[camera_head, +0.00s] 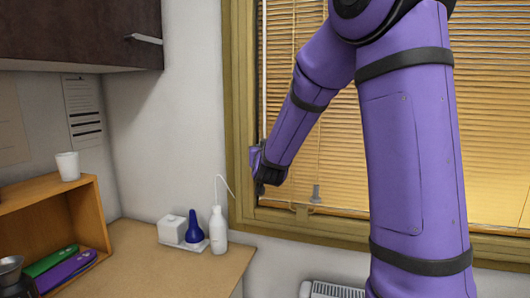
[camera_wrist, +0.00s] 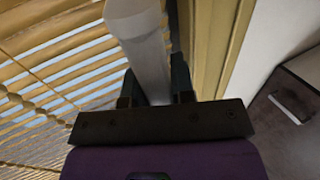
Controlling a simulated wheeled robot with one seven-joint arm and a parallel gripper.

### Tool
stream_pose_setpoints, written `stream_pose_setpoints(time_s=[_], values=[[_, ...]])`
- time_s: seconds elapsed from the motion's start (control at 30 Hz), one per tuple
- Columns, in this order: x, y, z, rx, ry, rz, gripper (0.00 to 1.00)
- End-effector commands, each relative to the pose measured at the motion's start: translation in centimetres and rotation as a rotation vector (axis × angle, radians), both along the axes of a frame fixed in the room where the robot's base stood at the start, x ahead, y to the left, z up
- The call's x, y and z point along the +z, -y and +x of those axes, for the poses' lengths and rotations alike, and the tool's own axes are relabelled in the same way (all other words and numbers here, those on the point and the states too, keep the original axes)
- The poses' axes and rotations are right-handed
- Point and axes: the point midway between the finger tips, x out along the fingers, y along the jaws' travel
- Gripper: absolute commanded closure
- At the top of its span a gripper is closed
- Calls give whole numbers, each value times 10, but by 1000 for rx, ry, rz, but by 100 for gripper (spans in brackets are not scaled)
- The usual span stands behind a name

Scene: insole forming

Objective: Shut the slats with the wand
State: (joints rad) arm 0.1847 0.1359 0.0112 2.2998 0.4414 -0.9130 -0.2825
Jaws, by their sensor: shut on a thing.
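The blind's slats (camera_head: 400,130) cover the window in the head view. In the wrist view the slats (camera_wrist: 50,75) stand tilted, with bluish light showing through the gaps between them. The wand (camera_wrist: 143,45) is a pale, whitish rod that passes between the two dark fingers of my gripper (camera_wrist: 155,88). In the head view my gripper (camera_head: 262,172) is at the left edge of the window, shut on the wand. The wand's upper part shows as a thin pale line (camera_head: 264,70) along the left frame. My arm hides part of the blind.
The wooden window frame (camera_head: 239,110) is close on the left. A counter (camera_head: 140,252) below holds a white bottle (camera_head: 218,230), a blue bulb (camera_head: 194,228) and a white box (camera_head: 172,230). A dark cabinet (camera_head: 80,35) hangs at upper left.

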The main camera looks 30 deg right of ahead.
Motion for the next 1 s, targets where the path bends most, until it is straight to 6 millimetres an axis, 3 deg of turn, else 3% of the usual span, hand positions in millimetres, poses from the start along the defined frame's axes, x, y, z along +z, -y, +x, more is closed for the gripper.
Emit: stream_pose_setpoints(time_s=[0.37,0.93,0.97,1.0], values=[[0,-2,1,129,0,-1,100],[0,-2,1,149,1,0,100],[0,-2,1,149,1,0,70],[0,-2,1,149,2,-1,61]])
